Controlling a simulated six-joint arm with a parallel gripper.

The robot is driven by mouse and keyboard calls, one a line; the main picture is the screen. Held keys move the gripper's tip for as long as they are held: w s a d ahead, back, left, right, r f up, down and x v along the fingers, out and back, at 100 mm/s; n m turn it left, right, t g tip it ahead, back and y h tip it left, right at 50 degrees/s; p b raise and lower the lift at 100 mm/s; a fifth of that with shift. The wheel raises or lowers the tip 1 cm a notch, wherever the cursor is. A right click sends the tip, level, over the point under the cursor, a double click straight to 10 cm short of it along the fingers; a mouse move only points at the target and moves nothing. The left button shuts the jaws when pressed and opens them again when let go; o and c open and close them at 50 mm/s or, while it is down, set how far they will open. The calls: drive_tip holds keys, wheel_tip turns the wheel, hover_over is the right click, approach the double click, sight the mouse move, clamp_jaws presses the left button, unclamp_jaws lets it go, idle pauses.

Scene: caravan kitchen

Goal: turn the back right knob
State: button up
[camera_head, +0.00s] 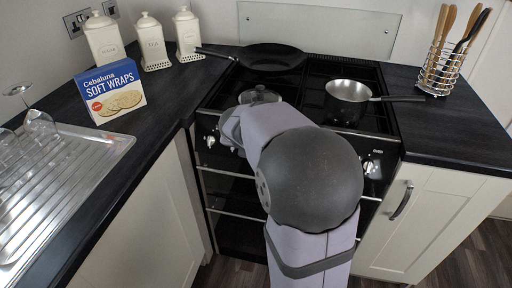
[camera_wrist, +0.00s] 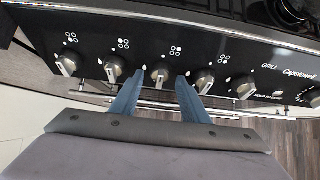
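Silver hob knobs line the black cooker front in the wrist view. My gripper (camera_wrist: 159,77) is open, with two blue fingers pointing at this panel. One knob (camera_wrist: 160,74) shows in the gap between the fingertips; I cannot tell whether they touch it. The four-ring mark above it seems to have its upper right ring filled, but it is small. Other knobs (camera_wrist: 67,64), (camera_wrist: 114,69) lie left of the fingers and another (camera_wrist: 205,82) lies just right. In the head view my arm hides the gripper and the middle of the panel.
A black frying pan (camera_head: 272,57) sits at the hob's back left, its handle over the left edge. A saucepan (camera_head: 347,101) sits on the right, its handle pointing right. A wraps box (camera_head: 111,92) stands on the left counter.

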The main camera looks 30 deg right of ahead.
drive_tip(key=shift+r, duration=0.1)
drive_tip(key=p+v, duration=0.1)
drive_tip(key=v, duration=0.6)
idle(0.4)
idle(0.4)
